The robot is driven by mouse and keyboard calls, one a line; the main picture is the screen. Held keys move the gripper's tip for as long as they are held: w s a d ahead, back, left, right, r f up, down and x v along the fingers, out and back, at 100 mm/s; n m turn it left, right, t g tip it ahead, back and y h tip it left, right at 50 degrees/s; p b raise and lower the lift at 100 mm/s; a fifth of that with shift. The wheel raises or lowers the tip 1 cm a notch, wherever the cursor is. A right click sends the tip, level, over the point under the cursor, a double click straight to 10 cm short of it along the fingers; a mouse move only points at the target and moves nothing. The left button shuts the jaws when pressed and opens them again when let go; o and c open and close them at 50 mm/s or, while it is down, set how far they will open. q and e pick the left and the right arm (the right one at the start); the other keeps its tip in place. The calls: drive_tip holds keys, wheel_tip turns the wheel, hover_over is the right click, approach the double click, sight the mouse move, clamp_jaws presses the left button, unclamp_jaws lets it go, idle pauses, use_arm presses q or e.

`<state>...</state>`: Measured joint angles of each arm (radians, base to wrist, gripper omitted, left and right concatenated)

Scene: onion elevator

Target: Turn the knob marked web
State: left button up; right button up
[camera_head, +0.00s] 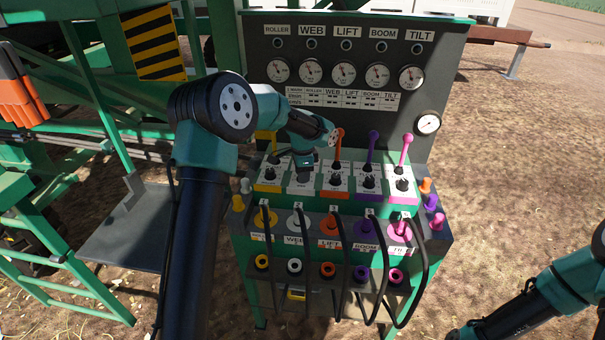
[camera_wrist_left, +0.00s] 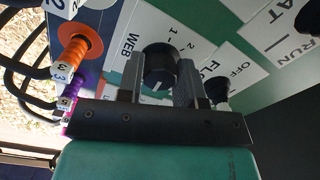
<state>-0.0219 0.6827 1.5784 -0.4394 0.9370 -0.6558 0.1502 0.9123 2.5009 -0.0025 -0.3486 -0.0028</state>
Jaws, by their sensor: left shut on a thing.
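The black knob marked WEB (camera_wrist_left: 160,68) sits on a white plate in the left wrist view, beside the printed word WEB and the numbers 1 and 2. My left gripper (camera_wrist_left: 160,80) has one finger on each side of this knob and is shut on it. A white mark shows on the knob's near face. In the head view my left gripper (camera_head: 303,172) reaches down onto the WEB column of the panel and largely hides the knob. My right arm shows at the lower right; its gripper is out of view.
Similar knobs stand alongside, including the LIFT knob (camera_head: 335,179) and TILT knob (camera_head: 402,185). Coloured levers, such as the orange lever (camera_head: 339,140), rise behind them. Black cables (camera_head: 378,265) hang in front. Gauges and labels fill the upright panel (camera_head: 440,90).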

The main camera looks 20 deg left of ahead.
use_arm(q)
drive_tip(key=n, duration=0.6)
drive_tip(key=shift+n, duration=0.3)
drive_tip(key=n, duration=0.5)
drive_tip(key=shift+n, duration=0.4)
drive_tip(key=o, duration=0.9)
drive_tip(key=shift+r, duration=0.15)
wheel_tip(320, 180, up, 17)
drive_tip(key=shift+r, duration=0.1)
idle(0.4)
